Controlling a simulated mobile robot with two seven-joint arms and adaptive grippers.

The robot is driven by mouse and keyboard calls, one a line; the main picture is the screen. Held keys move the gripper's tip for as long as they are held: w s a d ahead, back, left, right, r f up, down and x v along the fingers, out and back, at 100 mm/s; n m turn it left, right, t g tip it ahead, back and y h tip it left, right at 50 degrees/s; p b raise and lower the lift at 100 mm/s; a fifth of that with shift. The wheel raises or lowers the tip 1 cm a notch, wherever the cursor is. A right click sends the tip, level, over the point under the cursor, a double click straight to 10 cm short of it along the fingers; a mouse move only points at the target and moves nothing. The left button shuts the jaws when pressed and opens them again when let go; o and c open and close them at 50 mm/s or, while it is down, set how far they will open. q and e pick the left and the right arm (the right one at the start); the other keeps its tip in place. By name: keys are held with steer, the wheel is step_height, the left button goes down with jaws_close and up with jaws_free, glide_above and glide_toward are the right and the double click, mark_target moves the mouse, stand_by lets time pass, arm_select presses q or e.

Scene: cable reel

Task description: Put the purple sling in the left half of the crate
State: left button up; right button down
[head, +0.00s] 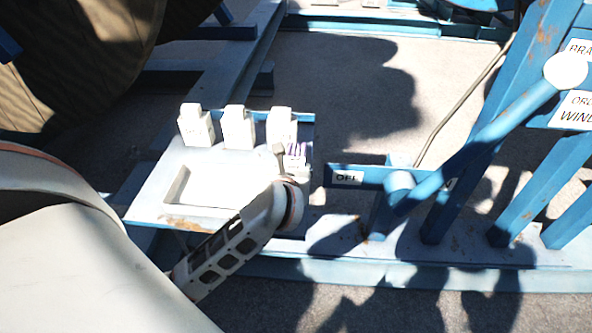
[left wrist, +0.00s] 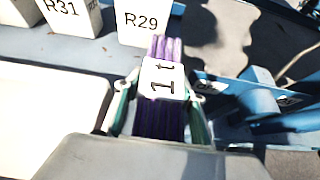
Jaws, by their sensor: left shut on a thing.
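The purple sling (head: 298,149) is a bundle of purple strands with a white "1t" tag, at the right end of the blue-edged shelf. It also shows in the left wrist view (left wrist: 160,122), between green-edged fingers. My left gripper (head: 292,166) is shut on the sling; in the left wrist view my left gripper (left wrist: 162,82) has one finger on each side of it. I cannot tell whether the sling still touches the shelf. A pale, shallow rectangular recess (head: 172,188) lies left of the gripper; I cannot tell whether it is the crate. My right gripper is not in view.
White blocks stand in a row behind the recess, including one marked R31 (left wrist: 72,14) and one marked R29 (left wrist: 143,20). A blue bar with a label (head: 348,178) and slanted blue beams (head: 478,150) stand right. A large reel (head: 85,60) fills the upper left.

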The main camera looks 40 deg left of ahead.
arm_select(q)
steer(key=shift+r, duration=0.15)
steer(key=o, duration=0.9)
steer(key=shift+f, duration=0.3)
steer(key=o, duration=0.5)
steer(key=shift+r, duration=0.1)
steer(key=shift+c, duration=0.2)
